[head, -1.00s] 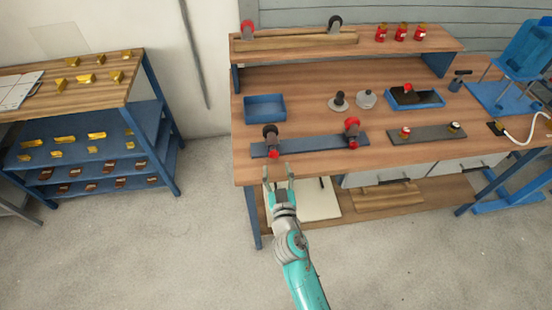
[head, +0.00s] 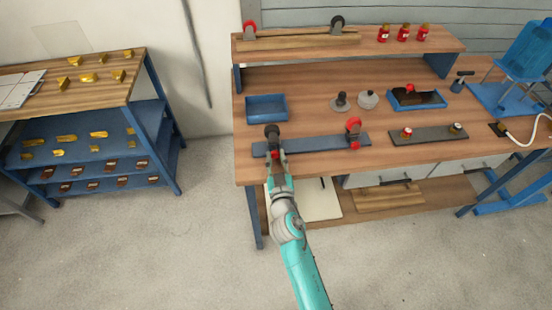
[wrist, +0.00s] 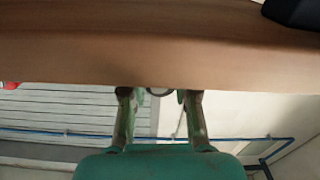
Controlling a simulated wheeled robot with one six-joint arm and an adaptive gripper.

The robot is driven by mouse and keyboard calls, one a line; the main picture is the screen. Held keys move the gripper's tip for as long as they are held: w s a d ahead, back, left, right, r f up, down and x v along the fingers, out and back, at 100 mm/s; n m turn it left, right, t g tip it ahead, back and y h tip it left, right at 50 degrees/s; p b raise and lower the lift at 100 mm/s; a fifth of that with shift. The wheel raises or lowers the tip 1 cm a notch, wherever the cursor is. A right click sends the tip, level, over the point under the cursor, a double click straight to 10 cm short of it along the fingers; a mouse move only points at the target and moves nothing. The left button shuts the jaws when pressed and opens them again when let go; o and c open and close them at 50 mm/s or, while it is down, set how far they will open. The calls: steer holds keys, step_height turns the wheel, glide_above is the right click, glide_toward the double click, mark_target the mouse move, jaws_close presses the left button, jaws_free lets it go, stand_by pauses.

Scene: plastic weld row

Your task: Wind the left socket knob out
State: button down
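The left socket knob (head: 275,154) is a small red knob at the front of the left socket on the grey-blue bar, below a black wheel (head: 272,131). My gripper (head: 278,166) is right in front of this knob in the head view, its fingers on either side of it or just short of it; contact cannot be told. In the wrist view my gripper (wrist: 158,93) has its two fingers clearly apart. A thin dark curved edge shows between them, but no red knob can be made out there.
The bar (head: 315,144) lies along the bench front, with a red wheel (head: 353,126) in its right socket. A blue tray (head: 267,108) stands behind. The bench's wooden edge (wrist: 150,50) crosses the wrist view. A grey plate (head: 430,136) lies to the right.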

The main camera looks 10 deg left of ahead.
stand_by(0.3)
steer(key=shift+n, duration=2.9)
steer(key=c, duration=0.9)
jaws_free()
steer(key=shift+o, duration=0.2)
steer(key=shift+f, duration=0.1)
